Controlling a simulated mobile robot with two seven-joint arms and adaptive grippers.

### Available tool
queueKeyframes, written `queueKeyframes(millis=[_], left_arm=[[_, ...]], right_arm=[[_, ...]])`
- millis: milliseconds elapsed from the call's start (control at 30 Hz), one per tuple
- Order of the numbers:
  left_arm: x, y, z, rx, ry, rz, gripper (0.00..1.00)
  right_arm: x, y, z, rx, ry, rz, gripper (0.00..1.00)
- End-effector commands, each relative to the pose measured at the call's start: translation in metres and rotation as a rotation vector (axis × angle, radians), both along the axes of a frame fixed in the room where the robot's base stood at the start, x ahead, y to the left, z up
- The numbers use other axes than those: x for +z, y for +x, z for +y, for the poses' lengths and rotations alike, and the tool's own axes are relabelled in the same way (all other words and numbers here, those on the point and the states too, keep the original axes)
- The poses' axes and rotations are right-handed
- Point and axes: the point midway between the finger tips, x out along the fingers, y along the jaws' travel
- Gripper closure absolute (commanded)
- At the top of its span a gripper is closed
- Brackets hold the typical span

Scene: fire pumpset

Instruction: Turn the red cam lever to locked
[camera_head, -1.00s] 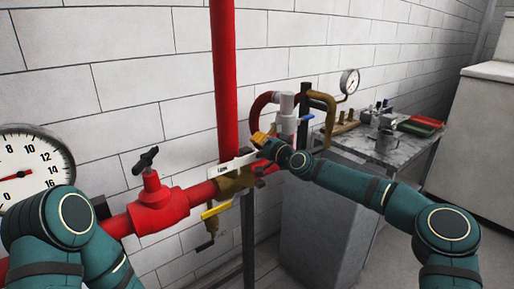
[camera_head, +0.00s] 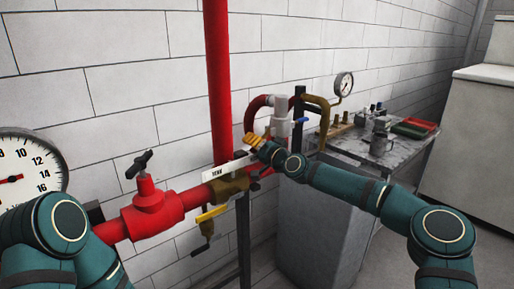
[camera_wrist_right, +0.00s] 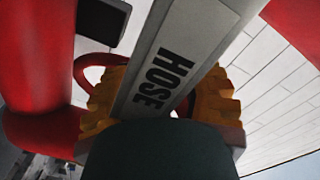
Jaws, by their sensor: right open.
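My right gripper (camera_head: 251,142), with orange-yellow fingers, is at the pipe assembly below the red riser. In the right wrist view its ribbed fingers (camera_wrist_right: 165,100) are open, one on each side of a pale plate marked HOSE (camera_wrist_right: 165,75). The plate shows in the head view (camera_head: 226,170) as a white tilted strip; I cannot tell whether the fingers touch it. I cannot make out the red cam lever for certain; the gripper and plate cover part of the assembly. A red curved part (camera_wrist_right: 80,68) shows behind the left finger. My left gripper is out of view.
The red riser (camera_head: 218,80) stands behind. A dial gauge (camera_head: 30,170) is far left. A cluttered bench (camera_head: 350,146) is right.

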Motion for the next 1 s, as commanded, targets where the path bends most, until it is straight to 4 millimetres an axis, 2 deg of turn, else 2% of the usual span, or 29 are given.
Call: queueKeyframes(millis=[267,500,700,1000], left_arm=[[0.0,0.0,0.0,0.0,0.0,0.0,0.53],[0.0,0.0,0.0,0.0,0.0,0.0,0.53],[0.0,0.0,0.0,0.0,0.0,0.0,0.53],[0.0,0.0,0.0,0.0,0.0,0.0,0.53]], right_arm=[[0.0,-0.021,-0.017,-0.003,-0.003,0.0,0.59],[-0.001,-0.06,-0.046,-0.002,-0.003,0.002,0.59],[0.0,-0.084,-0.063,-0.003,-0.001,0.002,0.59],[0.0,-0.097,-0.071,-0.001,0.0,0.001,0.59]])
